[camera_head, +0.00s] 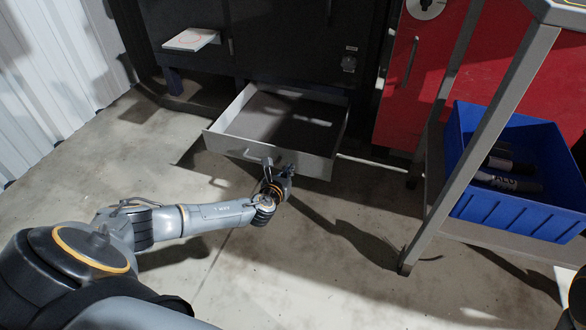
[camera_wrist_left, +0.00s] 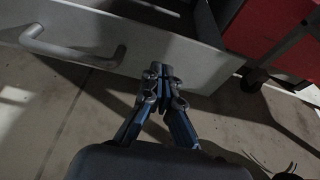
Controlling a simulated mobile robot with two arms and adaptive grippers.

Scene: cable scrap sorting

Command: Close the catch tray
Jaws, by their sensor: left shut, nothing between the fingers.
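The catch tray (camera_head: 221,143) is a grey drawer pulled out from the bottom of a dark machine in the head view. Its front panel and bar handle (camera_head: 251,155) face me. In the left wrist view the tray front (camera_wrist_left: 195,62) and the handle (camera_wrist_left: 62,48) fill the upper part. My left gripper (camera_head: 287,170) is shut and empty, low in front of the tray front and to the right of the handle. In the left wrist view its fingertips (camera_wrist_left: 160,72) are together near the panel's lower edge. Whether they touch the panel I cannot tell.
The dark machine (camera_head: 290,45) stands behind the tray, with a red cabinet (camera_head: 408,100) to its right. A metal-framed cart (camera_head: 440,200) with a blue bin (camera_head: 510,212) stands at the right. The concrete floor (camera_head: 300,270) in front is clear.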

